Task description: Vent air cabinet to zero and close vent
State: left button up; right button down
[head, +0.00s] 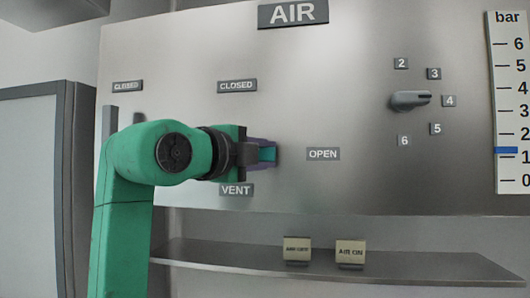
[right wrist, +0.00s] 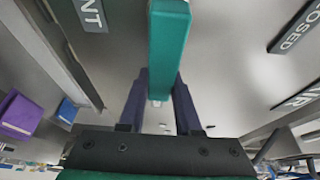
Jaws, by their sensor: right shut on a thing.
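The grey AIR cabinet panel (head: 350,190) fills the upper part of the head view. Its vent handle (head: 268,153) is teal and sits above the VENT label (head: 236,190), between the CLOSED label (head: 237,86) and the OPEN label (head: 323,154). My right gripper (head: 262,152) comes in from the left, its purple fingers shut on the handle. In the right wrist view the teal handle (right wrist: 168,50) lies between the fingers; its exact angle is hard to tell. The bar gauge (head: 510,80) has a blue marker (head: 507,150) a little above 1. My left gripper is not in view.
A grey selector knob (head: 410,100) points right among labels 2 to 6. Another CLOSED label (head: 127,86) is at left, its area partly hidden by my arm. A shelf (head: 400,268) below carries an AIR OFF sign (head: 297,249) and an AIR ON sign (head: 350,253).

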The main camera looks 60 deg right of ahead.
dwell(0.3)
jog(key=c, duration=0.6)
grip_release()
jog(key=shift+a, duration=0.1)
jog(key=shift+a+f+b, duration=0.15)
jog(key=shift+a+b, duration=0.15)
jog(key=shift+a, duration=0.05)
jog(key=w+a+b, duration=0.1)
jog(key=a+b, duration=0.2)
jog(key=a, duration=1)
jog(key=shift+w+a, duration=0.2)
jog(key=shift+a, duration=0.1)
